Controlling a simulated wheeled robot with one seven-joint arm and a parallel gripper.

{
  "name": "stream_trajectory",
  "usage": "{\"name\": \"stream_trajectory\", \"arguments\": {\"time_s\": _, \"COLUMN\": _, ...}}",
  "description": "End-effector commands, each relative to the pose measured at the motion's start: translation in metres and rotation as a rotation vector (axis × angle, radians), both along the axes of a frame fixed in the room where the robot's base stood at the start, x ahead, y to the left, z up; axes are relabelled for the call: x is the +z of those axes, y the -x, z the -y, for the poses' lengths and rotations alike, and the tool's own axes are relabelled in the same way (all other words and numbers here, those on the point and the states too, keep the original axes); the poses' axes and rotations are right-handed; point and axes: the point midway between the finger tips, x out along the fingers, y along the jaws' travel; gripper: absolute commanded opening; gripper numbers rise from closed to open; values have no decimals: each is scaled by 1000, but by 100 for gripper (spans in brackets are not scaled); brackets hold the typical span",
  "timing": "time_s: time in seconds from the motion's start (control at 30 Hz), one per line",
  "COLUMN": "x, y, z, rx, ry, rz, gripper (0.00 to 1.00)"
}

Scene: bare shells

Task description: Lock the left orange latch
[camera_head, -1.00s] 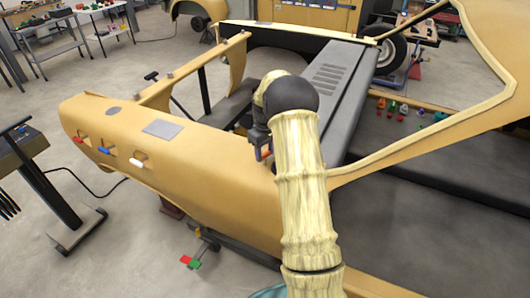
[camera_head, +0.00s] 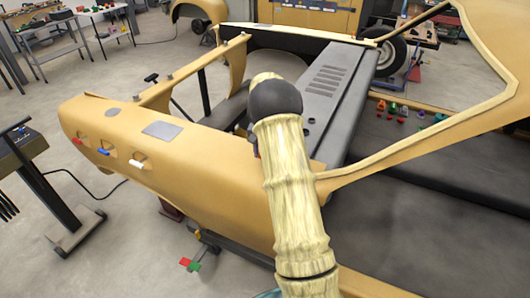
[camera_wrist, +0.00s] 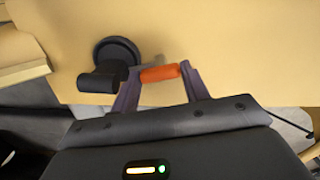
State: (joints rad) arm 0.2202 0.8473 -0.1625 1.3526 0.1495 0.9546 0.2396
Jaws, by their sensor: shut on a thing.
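In the wrist view, a small orange latch piece (camera_wrist: 160,73) lies sideways against the tan body panel (camera_wrist: 220,40). My gripper (camera_wrist: 159,77) has its two grey fingers at either end of the orange piece and is shut on it. A black round fitting with a stubby tab (camera_wrist: 118,55) sits on the panel just left of the fingers. In the head view, my arm hides most of the gripper and the latch. The tan car shell (camera_head: 200,185) shows around them.
Red (camera_head: 78,141), blue (camera_head: 103,151) and white (camera_head: 136,164) handles sit along the shell's left side. A dark panel with slots (camera_head: 335,75) rises behind my arm. A black stand (camera_head: 60,190) is at far left; floor beside it is open.

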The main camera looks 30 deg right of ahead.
Motion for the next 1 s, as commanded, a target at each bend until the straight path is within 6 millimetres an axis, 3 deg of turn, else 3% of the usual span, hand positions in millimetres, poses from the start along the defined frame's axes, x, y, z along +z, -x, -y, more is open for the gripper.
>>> {"name": "stream_trajectory", "arguments": {"time_s": 0.4, "x": 2, "y": -2, "z": 0, "rx": -261, "ry": 2, "rz": 6, "gripper": 23}}
{"name": "stream_trajectory", "arguments": {"time_s": 0.97, "x": 2, "y": -2, "z": 0, "rx": -308, "ry": 1, "rz": 6, "gripper": 23}}
{"name": "stream_trajectory", "arguments": {"time_s": 1.0, "x": 2, "y": -1, "z": 0, "rx": -308, "ry": 1, "rz": 6, "gripper": 50}}
